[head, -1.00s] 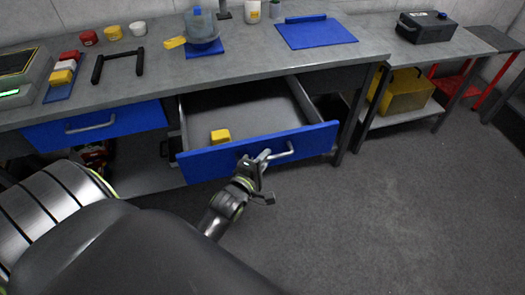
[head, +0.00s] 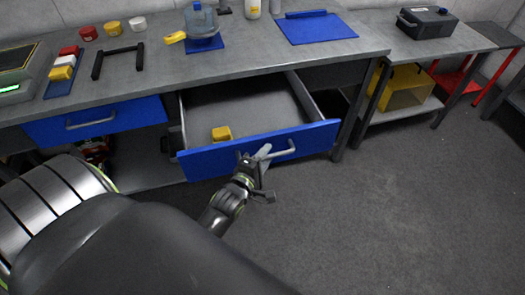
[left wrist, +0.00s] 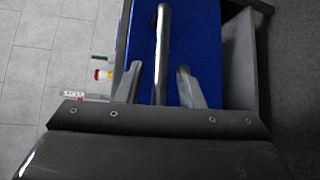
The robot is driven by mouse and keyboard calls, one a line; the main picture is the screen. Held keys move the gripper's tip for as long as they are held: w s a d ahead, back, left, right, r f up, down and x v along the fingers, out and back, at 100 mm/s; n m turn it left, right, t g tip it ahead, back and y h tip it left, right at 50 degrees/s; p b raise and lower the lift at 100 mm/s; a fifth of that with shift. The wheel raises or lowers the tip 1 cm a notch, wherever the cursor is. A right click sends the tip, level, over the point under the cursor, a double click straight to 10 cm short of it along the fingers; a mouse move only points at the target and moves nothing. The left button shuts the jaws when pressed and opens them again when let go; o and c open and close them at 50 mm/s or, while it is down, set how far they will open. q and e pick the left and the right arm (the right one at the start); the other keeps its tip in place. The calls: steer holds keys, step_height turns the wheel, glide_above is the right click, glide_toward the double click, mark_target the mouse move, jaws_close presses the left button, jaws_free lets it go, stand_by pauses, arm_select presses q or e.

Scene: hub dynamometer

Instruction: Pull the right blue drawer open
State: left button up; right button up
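The right blue drawer (head: 215,160) stands well open in the head view, its front pulled out from under the bench. Its grey bar handle (head: 287,152) runs across the front. My left gripper (head: 257,157) is at the left part of this handle. In the left wrist view the handle (left wrist: 161,40) passes between the two fingers of my left gripper (left wrist: 159,72), with a gap on each side. The fingers are open around it. A yellow block (head: 221,133) lies inside the drawer. My right gripper is not in view.
The left blue drawer (head: 95,122) is shut. The grey bench top (head: 240,58) holds a blue mat (head: 316,28), a black frame (head: 118,60) and several small items. A yellow bin (head: 405,88) sits on a shelf to the right. The floor (head: 400,200) at the right is clear.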

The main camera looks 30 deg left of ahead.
arm_select(q)
steer(key=shift+s, duration=0.1)
